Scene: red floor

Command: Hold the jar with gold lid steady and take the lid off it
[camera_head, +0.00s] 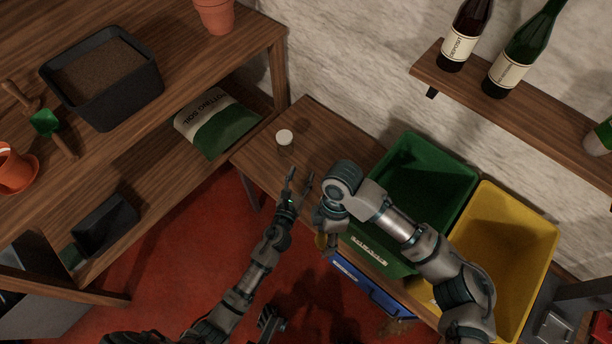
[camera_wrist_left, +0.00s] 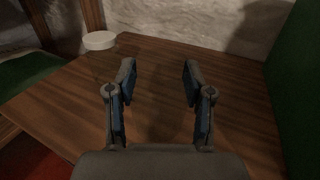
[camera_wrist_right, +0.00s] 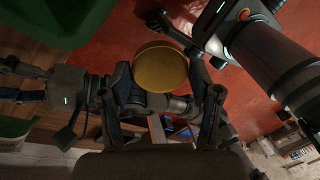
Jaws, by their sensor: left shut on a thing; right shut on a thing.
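The gold lid (camera_wrist_right: 161,69) shows as a round gold disc between the fingers of my right gripper (camera_wrist_right: 163,90), which is shut on it. In the head view the gold lid (camera_head: 321,241) is a small patch beside my right gripper (camera_head: 328,228), low by the table's front edge. I cannot tell whether a jar body is behind the lid; none is clearly visible. My left gripper (camera_head: 299,181) is over the table, and its fingers (camera_wrist_left: 158,85) stand apart with only bare wood seen between them. A small jar with a white lid (camera_head: 284,137) stands farther back; its lid (camera_wrist_left: 99,40) shows beyond the left fingers.
The wooden table (camera_head: 318,139) is mostly clear around the white-lidded jar. A green bin (camera_head: 440,165) and a yellow bin (camera_head: 541,222) stand to the right. A shelf with bottles (camera_head: 508,73) is on the wall. A workbench (camera_head: 180,45) with a soil tray (camera_head: 132,98) is at left.

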